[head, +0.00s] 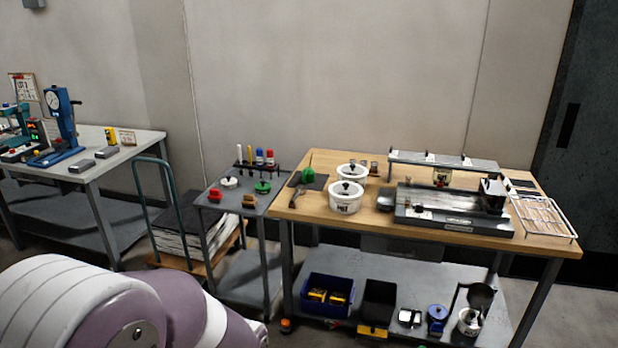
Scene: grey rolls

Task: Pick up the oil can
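I cannot tell for sure which item is the oil can. A small green rounded thing with a thin upright tip (308,173) sits at the back left of the wooden-topped bench (325,232); its details are too small to read. A blue can-like item (437,318) and a white one with a dark top (469,321) stand on the bench's lower shelf. Neither of my grippers is in view. A white and purple part of my own body fills the lower left and hides the floor there.
Two white lidded pots (346,198) stand right of the green thing. A grey machine (450,208) and wire rack (543,217) fill the bench's right. A small grey stand (236,201), a cart (193,217) and another table (70,175) are left. A blue bin (327,295) sits below.

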